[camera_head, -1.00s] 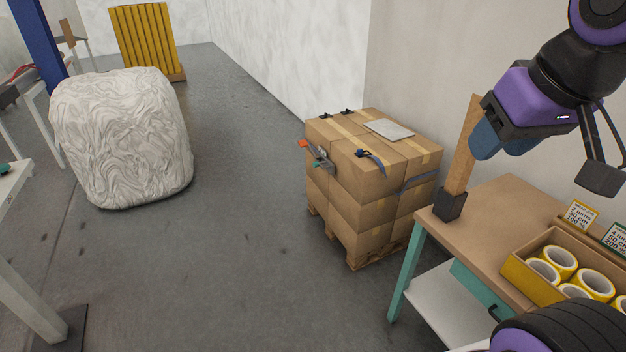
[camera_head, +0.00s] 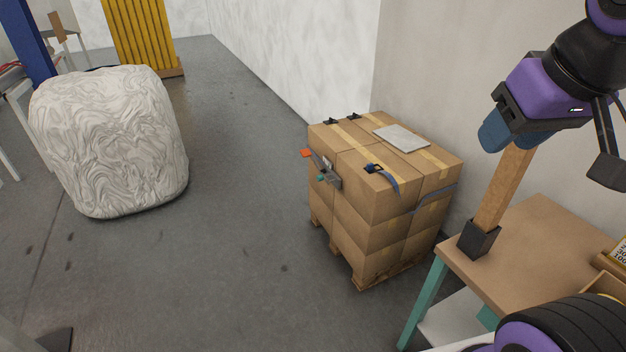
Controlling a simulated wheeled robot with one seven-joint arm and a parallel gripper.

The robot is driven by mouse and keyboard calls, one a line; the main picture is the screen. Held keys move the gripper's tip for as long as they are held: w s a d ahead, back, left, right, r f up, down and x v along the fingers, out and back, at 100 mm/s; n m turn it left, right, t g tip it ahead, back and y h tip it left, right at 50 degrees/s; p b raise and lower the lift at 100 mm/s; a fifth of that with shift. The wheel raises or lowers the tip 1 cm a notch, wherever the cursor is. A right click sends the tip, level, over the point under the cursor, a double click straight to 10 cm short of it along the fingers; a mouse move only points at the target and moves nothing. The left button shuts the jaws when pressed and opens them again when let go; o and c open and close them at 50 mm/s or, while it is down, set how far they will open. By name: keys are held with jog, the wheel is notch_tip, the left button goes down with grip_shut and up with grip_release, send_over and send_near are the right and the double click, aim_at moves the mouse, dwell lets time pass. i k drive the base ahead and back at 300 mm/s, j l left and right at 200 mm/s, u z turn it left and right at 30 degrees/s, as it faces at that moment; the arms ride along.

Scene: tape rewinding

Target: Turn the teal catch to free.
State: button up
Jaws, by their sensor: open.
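The teal catch (camera_head: 321,177) is a small piece on a grey metal device (camera_head: 327,168) fixed to the upper left side of a stack of cardboard boxes (camera_head: 375,200). An orange handle (camera_head: 307,153) sticks out at the device's upper left end. The catch is too small to tell which way it is turned. My gripper (camera_head: 550,138) is at the upper right, open and empty, well apart from the stack and to its right. A wooden post (camera_head: 503,185) stands below and partly behind it.
The boxes stand on a wooden pallet (camera_head: 365,283) by the wall. A blue strap (camera_head: 388,178) and a grey flat sheet (camera_head: 402,138) lie on top. A workbench (camera_head: 540,250) is at the right. A white wrapped bale (camera_head: 110,145) stands left. The floor between is clear.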

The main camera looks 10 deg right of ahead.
aim_at(320, 177)
jog(key=i+j, duration=0.5)
jog(key=i+j+z, duration=0.15)
jog(key=i+j, duration=0.3)
jog(key=j, duration=0.25)
jog(key=i+l, duration=0.2)
jog(key=i, duration=0.3)
jog(key=i+l+z, duration=0.1)
jog(key=i, duration=0.35)
jog(key=i+l, duration=0.2)
jog(key=l, duration=0.15)
